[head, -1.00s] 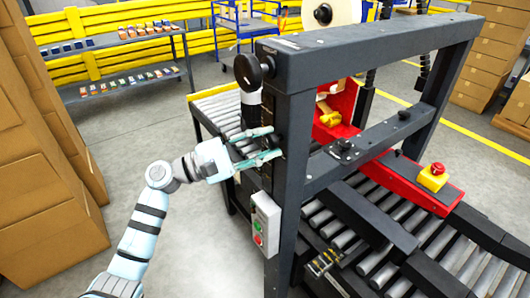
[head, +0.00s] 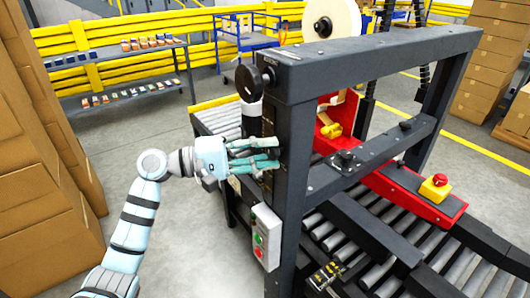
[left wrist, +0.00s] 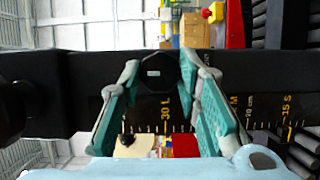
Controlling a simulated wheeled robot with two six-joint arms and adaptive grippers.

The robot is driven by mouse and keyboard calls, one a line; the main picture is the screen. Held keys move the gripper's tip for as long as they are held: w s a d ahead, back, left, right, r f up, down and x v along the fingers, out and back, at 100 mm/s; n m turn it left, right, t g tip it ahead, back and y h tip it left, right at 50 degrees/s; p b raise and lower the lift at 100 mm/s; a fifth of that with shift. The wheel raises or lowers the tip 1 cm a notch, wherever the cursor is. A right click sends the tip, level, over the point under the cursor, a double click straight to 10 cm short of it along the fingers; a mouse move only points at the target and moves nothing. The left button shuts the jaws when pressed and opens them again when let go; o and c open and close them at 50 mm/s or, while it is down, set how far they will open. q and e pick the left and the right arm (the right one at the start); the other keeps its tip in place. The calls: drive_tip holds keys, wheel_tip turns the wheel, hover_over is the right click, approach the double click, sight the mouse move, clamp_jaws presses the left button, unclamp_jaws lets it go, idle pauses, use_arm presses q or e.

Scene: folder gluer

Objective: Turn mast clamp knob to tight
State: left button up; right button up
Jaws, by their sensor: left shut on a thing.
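The mast clamp knob is a black faceted knob with a small pale mark, seen in the left wrist view (left wrist: 163,72) against the dark mast. The mast carries a yellow scale with size letters. My left gripper (head: 277,155) reaches the left side of the frame's dark upright from the left. Its teal fingers are shut on the knob, one on each side, as the left wrist view shows. In the head view the fingers and the upright mostly hide the knob. Which way the knob is turned is hard to tell. My right gripper is not in view.
A black round handwheel (head: 248,77) sits above the gripper on the upright. A grey button box (head: 266,236) hangs just below it. The roller conveyor (head: 212,122) lies behind. Stacked cartons (head: 40,150) stand at left, with open floor between them and the machine.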

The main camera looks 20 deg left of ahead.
use_arm(q)
drive_tip(key=shift+f, duration=0.2)
drive_tip(key=o, duration=1.1)
drive_tip(key=shift+r, duration=0.15)
drive_tip(key=v, duration=1.2)
drive_tip(key=shift+s, duration=0.1)
